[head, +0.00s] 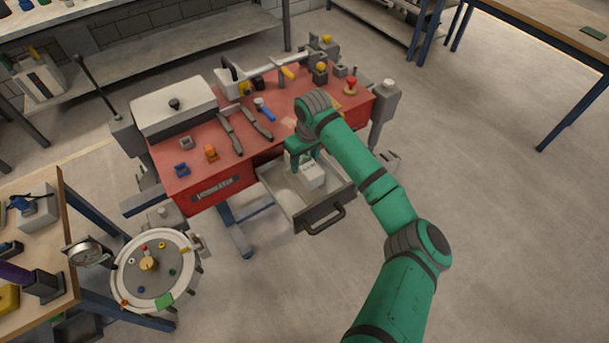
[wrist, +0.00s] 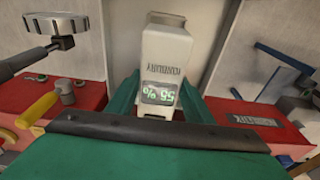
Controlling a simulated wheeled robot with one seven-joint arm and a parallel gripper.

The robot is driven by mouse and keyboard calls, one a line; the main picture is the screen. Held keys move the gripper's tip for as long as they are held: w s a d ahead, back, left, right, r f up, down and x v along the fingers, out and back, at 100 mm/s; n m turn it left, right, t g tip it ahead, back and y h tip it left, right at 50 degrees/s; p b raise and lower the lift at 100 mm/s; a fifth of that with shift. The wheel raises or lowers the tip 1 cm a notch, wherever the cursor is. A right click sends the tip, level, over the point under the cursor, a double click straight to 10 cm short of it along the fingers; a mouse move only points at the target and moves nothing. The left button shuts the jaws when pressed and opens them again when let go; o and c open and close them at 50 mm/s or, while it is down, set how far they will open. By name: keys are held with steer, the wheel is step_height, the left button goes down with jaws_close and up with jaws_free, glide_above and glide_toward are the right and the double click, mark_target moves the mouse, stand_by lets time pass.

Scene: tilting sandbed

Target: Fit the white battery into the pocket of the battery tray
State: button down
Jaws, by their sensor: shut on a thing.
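The white battery (head: 312,175) is held in my gripper (head: 303,148) above or within an open, pale drawer-like tray (head: 281,186), which has a dark front and handle. In the wrist view, the battery (wrist: 167,45) stands between my green gripper fingers (wrist: 158,98). The gripper is shut on the battery's near end. I cannot tell whether the battery touches the tray floor. The tray's pocket cannot be made out; my gripper and the battery hide part of the interior.
The tray extends from a red bench (head: 188,150) carrying tools, a white box (head: 172,110) and small parts. A round table (head: 125,275) with coloured pieces stands at the lower left, beside a wooden workbench (head: 55,200). The floor right of my arm is clear.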

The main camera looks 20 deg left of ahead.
mark_target(306, 163)
steer(key=shift+f, duration=3.35)
steer(key=shift+f, duration=0.1)
steer(key=c, duration=0.9)
jaws_free()
steer(key=shift+f, duration=0.1)
steer(key=shift+w, duration=0.1)
steer(key=shift+s+r, duration=0.2)
steer(key=shift+r, duration=0.25)
steer(key=r, duration=0.3)
steer(key=d+r, duration=0.1)
steer(key=r, duration=0.3)
steer(key=s+r, duration=0.1)
steer(key=r, duration=0.3)
steer(key=shift+d+r, duration=0.15)
steer(key=shift+d, duration=0.05)
